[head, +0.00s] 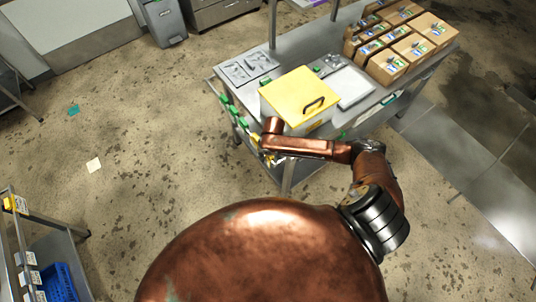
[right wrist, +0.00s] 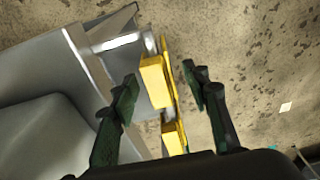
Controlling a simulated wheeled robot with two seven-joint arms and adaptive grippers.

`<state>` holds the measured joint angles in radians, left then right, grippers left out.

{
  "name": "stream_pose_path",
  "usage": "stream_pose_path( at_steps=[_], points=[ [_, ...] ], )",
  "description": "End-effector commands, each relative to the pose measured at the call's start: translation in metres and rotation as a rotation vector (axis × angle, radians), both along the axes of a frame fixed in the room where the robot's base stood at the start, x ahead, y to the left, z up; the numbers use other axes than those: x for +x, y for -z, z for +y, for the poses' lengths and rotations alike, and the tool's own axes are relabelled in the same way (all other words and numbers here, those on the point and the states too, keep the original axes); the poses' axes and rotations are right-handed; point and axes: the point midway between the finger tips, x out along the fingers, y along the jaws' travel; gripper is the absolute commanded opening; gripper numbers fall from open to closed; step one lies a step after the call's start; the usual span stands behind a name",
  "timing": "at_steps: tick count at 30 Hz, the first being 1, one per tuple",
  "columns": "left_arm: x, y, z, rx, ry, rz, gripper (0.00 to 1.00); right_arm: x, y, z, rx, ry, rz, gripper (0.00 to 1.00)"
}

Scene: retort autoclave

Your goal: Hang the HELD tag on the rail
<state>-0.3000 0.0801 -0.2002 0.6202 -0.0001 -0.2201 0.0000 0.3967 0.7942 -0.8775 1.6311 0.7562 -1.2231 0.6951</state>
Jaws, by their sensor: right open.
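In the right wrist view my right gripper (right wrist: 159,80) is open, one dark green finger on each side of a yellow tag-like piece (right wrist: 153,82). A gap shows on its right side; contact on the left cannot be told. A second yellow piece (right wrist: 173,137) lies lower, nearer the palm. No lettering is readable, so I cannot tell which is the HELD tag. In the head view my right gripper (head: 269,157) is at the table's left front edge, beside a small yellow piece (head: 255,139). Green tags (head: 243,122) line that edge; the rail itself is hard to make out. My left gripper is out of view.
The metal table (head: 300,58) carries a yellow-lidded box (head: 292,90), a grey tray (head: 347,86) and several cartons (head: 408,46). A rack at lower left bears a yellow tag (head: 17,204), white cards (head: 27,258) and a blue bin (head: 58,283). Floor left of the table is mostly clear.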

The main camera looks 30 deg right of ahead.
Motion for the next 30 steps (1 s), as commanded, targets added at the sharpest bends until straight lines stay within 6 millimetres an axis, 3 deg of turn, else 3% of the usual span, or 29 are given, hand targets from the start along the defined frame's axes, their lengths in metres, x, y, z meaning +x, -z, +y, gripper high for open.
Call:
stream_pose_path(
  at_steps=[7, 21, 30],
  points=[
    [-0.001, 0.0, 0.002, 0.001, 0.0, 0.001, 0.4, -0.001, -0.015, 0.0, 0.001, 0.0, -0.002, 0.43],
    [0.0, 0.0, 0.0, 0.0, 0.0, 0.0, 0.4, -0.012, -0.104, -0.002, 0.0, 0.0, -0.002, 0.43],
    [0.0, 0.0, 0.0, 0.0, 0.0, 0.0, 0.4, -0.014, -0.119, -0.002, 0.0, 0.0, 0.0, 0.43]
  ],
)
